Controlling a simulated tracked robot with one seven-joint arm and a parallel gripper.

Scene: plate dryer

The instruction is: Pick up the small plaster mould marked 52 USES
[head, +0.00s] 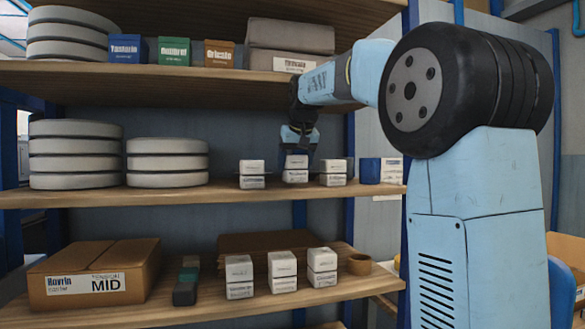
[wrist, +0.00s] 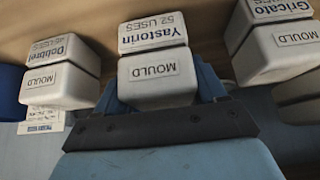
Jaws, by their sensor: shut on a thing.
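The small white plaster mould marked 52 USES (wrist: 155,68) is centred in the wrist view, with labels "Yastorin" and "MOULD". In the head view it is the middle mould (head: 295,177) of three on the middle shelf. My gripper (head: 298,148) reaches down to it from above. In the wrist view the blue fingers of my gripper (wrist: 160,93) lie on both sides of the mould, shut on it. It appears still at shelf level, in line with its neighbours. The fingers hide part of its sides.
A "Dobbrei" mould (wrist: 62,85) and a "Gricato" mould (wrist: 278,48) stand close on either side. A blue container (head: 370,171) stands at the right of the middle shelf (head: 220,194). The upper shelf (head: 150,69) is close above my gripper. Round moulds (head: 167,163) are stacked at left.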

